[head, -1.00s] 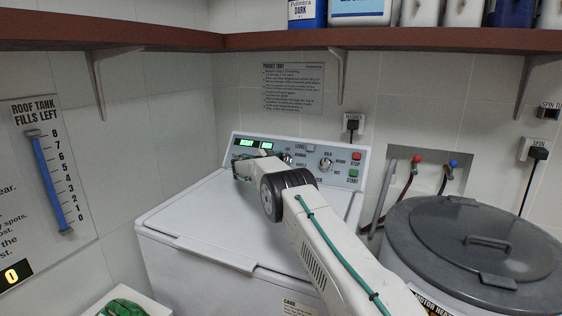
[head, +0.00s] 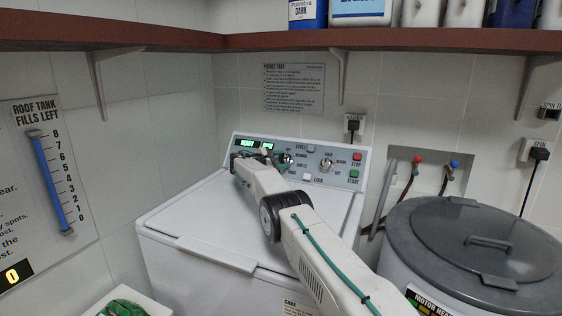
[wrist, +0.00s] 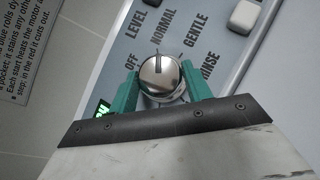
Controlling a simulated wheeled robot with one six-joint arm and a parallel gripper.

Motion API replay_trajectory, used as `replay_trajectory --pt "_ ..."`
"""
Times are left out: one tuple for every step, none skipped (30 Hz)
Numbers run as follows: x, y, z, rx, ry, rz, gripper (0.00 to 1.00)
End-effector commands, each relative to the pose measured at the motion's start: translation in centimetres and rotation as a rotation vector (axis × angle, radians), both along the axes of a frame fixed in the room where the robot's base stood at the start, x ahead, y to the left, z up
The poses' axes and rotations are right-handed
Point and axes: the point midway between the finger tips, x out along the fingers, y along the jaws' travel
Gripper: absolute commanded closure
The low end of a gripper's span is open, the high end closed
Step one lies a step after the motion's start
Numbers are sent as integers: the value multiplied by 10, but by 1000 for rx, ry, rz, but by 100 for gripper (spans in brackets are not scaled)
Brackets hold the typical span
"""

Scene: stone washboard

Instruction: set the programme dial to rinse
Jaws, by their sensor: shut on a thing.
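The programme dial (wrist: 160,75) is a round silver knob on the washer's panel, with OFF, NORMAL, GENTLE and RINSE printed around it. Its dark pointer line aims up the wrist picture, roughly at NORMAL. The RINSE label (wrist: 208,66) is to the right of the dial, partly covered by a finger. My gripper (wrist: 160,88) is shut on the dial, with one green finger on each side. In the head view, the dial (head: 288,158) shows just right of my gripper's end, and the grip is partly hidden.
A second knob (head: 326,164), a red STOP button (head: 357,158) and a green START button (head: 353,174) are to the right on the panel. A white button (wrist: 244,16) is close beyond the dial. The washer lid (head: 205,215) is closed. A shelf (head: 400,40) hangs above.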

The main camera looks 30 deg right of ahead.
Motion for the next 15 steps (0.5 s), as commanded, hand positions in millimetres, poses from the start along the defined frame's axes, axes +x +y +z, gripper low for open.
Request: replay_trajectory --pt "0 -1 0 -1 0 -2 74" --pt "0 -1 0 -1 0 -2 74" --pt "0 -1 0 -1 0 -2 74" --pt "0 -1 0 -1 0 -2 48" --pt "0 -1 0 -1 0 -2 40" --pt "0 -1 0 -1 0 -2 29" --pt "0 -1 0 -1 0 -2 29" --pt "0 -1 0 0 0 -1 29" --pt "0 -1 0 -1 0 -1 29" --pt "0 -1 0 -1 0 -1 29" --pt "0 -1 0 -1 0 -1 29" --pt "0 -1 0 -1 0 -1 29" --pt "0 -1 0 -1 0 -1 29" --pt "0 0 0 -1 0 -1 29" --pt "0 0 0 -1 0 -1 29"
